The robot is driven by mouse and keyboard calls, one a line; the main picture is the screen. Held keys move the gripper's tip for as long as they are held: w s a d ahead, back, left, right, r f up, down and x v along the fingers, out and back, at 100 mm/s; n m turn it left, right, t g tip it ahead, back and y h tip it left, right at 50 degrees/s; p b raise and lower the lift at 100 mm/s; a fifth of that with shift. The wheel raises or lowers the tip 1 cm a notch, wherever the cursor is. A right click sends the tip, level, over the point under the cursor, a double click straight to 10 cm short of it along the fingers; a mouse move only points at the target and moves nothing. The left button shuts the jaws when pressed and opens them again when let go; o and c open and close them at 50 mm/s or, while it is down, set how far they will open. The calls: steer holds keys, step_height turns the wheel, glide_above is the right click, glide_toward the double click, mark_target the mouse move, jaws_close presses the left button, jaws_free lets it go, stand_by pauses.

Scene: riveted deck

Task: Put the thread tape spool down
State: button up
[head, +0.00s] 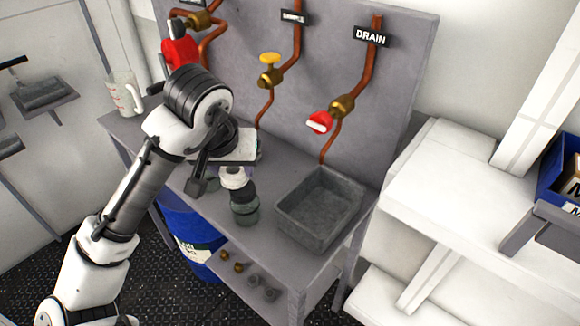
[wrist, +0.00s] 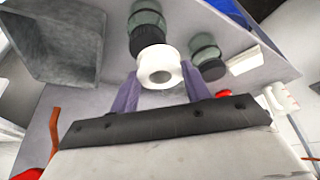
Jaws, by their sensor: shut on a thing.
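The thread tape spool is a short white ring with a hole; it shows in the wrist view (wrist: 159,66) between the two purple fingers of my gripper (wrist: 161,80). My gripper is shut on it. I cannot tell whether the spool touches the bench.
A dark-lidded glass jar (head: 244,208) stands close to the spool. A grey basin (head: 284,213) is to the right, with a white measuring jug (head: 124,93) at the far left. Copper pipes with valves, one yellow-handled (head: 269,59), line the back panel.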

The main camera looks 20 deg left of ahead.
steer(key=w+d+p, duration=0.2)
steer(key=w+d, duration=0.3)
steer(key=w, duration=0.9)
step_height(320, 180, down, 8)
steer(key=shift+w+d+r+p, duration=0.1)
steer(key=shift+w+r+p, duration=0.1)
steer(key=shift+p, duration=0.3)
step_height(320, 180, down, 3)
steer(key=shift+r, duration=0.15)
steer(key=shift+w+d+f+p, duration=0.1)
steer(key=shift+w+f+p, duration=0.05)
steer(key=shift+f+p, duration=0.4)
steer(key=shift+f, duration=0.1)
steer(key=shift+f, duration=0.1)
steer(key=o, duration=1)
steer(key=shift+o, duration=0.2)
